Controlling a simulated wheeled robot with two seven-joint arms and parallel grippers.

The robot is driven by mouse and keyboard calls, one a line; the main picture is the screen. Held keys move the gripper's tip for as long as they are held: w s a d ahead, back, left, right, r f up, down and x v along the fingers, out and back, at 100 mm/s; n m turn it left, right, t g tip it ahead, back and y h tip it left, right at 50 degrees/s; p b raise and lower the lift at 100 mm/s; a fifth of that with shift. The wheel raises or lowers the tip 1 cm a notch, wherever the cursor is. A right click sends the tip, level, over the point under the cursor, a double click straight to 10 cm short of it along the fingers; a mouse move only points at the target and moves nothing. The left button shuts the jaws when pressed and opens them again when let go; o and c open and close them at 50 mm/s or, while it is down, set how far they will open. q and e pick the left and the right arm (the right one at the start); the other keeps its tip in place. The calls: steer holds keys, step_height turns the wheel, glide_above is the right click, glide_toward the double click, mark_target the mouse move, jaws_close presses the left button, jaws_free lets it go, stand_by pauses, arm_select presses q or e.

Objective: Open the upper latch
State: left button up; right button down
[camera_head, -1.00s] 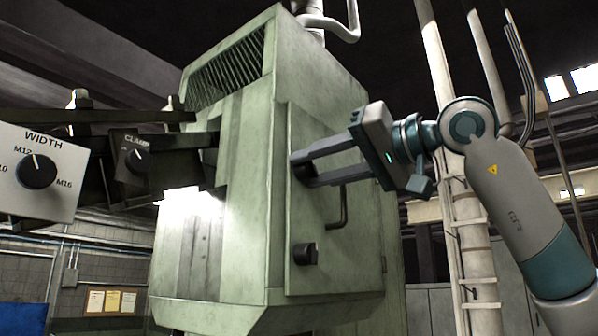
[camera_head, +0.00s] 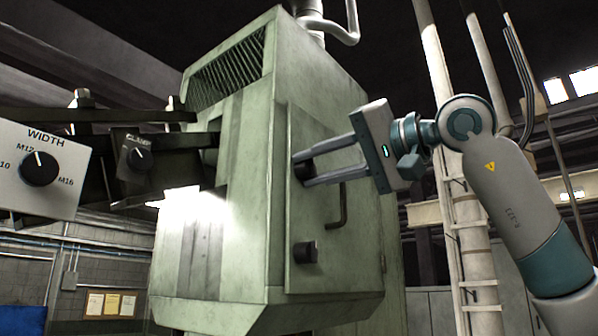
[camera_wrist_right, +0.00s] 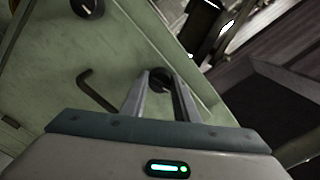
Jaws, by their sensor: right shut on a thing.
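The upper latch (camera_head: 304,171) is a small dark knob near the upper left of the green machine's door panel (camera_head: 325,225). My right gripper (camera_head: 298,170) is shut on it, with one finger above and one below. In the right wrist view the black round latch (camera_wrist_right: 160,78) sits between the two fingertips. A matching lower latch (camera_head: 305,253) sits near the bottom of the panel; it also shows in the right wrist view (camera_wrist_right: 87,8) with a light mark on its face. A bent dark handle (camera_head: 340,208) lies between the latches. My left gripper is not in view.
A control box marked WIDTH (camera_head: 40,170) and a second dial box (camera_head: 137,155) stick out at the left of the machine. A pale ladder-like post (camera_head: 465,240) stands behind my right arm at the right.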

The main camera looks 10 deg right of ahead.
steer(key=shift+m, duration=0.3)
steer(key=shift+f+m+b, duration=0.1)
steer(key=shift+m+b, duration=0.25)
steer(key=shift+m, duration=1.35)
steer(key=c, duration=1.2)
jaws_free()
steer(key=shift+s+d, duration=0.1)
steer(key=v, duration=0.7)
steer(key=shift+s+d+b, duration=0.25)
steer(key=shift+s+b, duration=0.1)
